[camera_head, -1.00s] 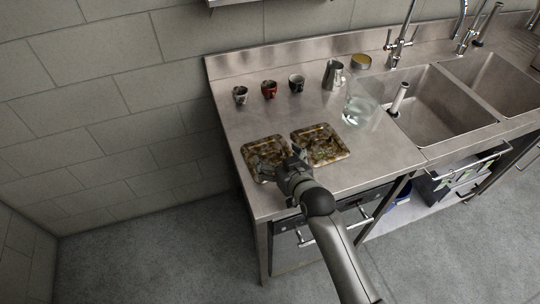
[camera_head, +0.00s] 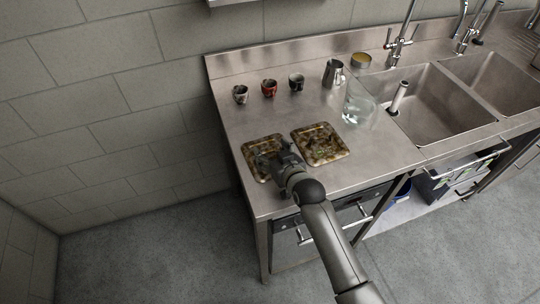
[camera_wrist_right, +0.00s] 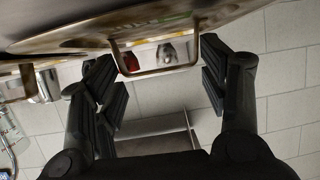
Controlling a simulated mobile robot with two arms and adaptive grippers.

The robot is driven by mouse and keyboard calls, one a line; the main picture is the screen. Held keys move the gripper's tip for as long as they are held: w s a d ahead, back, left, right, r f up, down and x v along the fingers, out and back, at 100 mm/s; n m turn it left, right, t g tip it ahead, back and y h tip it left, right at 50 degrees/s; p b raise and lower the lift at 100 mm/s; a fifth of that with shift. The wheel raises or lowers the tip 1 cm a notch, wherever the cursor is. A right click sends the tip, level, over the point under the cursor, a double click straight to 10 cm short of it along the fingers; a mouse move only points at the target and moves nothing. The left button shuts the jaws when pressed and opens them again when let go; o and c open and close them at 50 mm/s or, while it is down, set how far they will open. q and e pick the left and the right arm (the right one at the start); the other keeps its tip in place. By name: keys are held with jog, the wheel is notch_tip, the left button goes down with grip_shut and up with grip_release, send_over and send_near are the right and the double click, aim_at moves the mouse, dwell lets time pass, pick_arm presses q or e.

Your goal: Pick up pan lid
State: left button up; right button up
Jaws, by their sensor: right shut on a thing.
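Two flat square pieces with a mottled brown and green pattern lie side by side on the steel counter. I take the left one as the pan lid (camera_head: 252,158); the right one (camera_head: 325,151) is apart from my gripper. My right gripper (camera_head: 270,157) is over the front right part of the left lid and hides some of it. Whether the lid touches the counter cannot be told. My left gripper is not in view.
A grey cup (camera_head: 240,94), a red cup (camera_head: 269,88) and a dark cup (camera_head: 296,82) stand behind the lids. A steel jug (camera_head: 333,74), a gold-topped jar (camera_head: 361,62) and a glass pitcher (camera_head: 355,108) stand right. Sinks (camera_head: 440,112) lie beyond. The counter's middle is clear.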

jog(key=shift+c, duration=1)
jog(key=shift+r, duration=0.1)
jog(key=shift+r+b, duration=0.3)
jog(key=shift+r, duration=0.25)
jog(key=s+d+r+b, duration=0.3)
jog(key=s+d+r, duration=0.3)
jog(key=d+r, duration=0.5)
jog(key=shift+s+d+r, duration=0.35)
jog(key=shift+d+r, duration=0.05)
jog(key=shift+d, duration=0.25)
